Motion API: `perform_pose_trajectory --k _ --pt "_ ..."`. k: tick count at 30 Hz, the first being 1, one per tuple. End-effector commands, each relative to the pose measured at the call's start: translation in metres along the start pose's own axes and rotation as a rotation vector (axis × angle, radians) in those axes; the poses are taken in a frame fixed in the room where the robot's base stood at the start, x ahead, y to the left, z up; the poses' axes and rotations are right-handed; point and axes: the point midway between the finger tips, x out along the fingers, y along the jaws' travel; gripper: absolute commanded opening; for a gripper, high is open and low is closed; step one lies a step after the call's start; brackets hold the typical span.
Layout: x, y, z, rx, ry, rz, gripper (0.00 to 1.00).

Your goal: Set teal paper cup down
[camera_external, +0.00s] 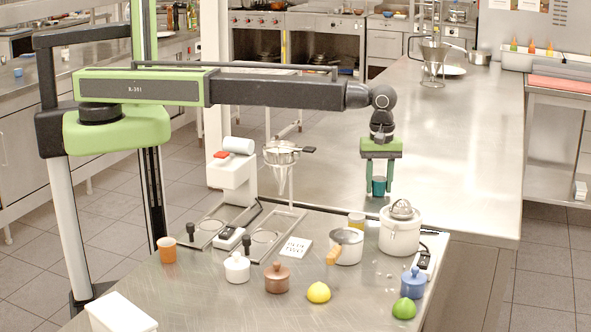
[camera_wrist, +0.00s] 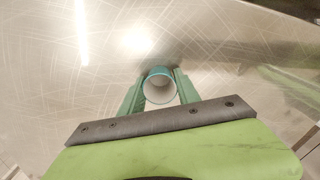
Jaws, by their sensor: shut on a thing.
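The teal paper cup (camera_external: 379,186) is held upright between the two green fingers of my gripper (camera_external: 378,188), near the left edge of the long steel counter (camera_external: 450,150) in the external view. In the wrist view I look down into the pale inside of the cup (camera_wrist: 160,86), with its teal rim showing. The fingers (camera_wrist: 158,92) close on it from both sides. Scratched bare steel lies around it there. I cannot tell whether the cup's base touches the steel.
The front table (camera_external: 215,305) carries a juicer (camera_external: 400,230), a small pot (camera_external: 346,246), a yellow cup (camera_external: 356,220), an orange cup (camera_external: 167,250), lidded jars, a lemon (camera_external: 318,292) and a lime (camera_external: 404,308). A wire funnel stand (camera_external: 433,62) stands farther back; the counter between is clear.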

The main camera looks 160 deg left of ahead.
Motion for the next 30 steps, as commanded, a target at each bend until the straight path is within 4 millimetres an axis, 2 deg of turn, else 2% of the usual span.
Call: perform_pose_trajectory --k 6,7,11,23,26,30 --pt "0.004 0.000 0.000 0.000 0.000 0.000 0.00" --pt "0.003 0.000 0.000 0.000 0.000 0.000 0.42" --pt "0.002 0.000 0.000 0.000 0.000 0.000 0.59" --pt "-0.003 0.000 0.000 0.000 0.000 0.000 0.60" --pt "-0.013 0.000 0.000 0.000 0.000 0.000 0.60" --pt "-0.038 0.000 0.000 0.000 0.000 0.000 0.60"
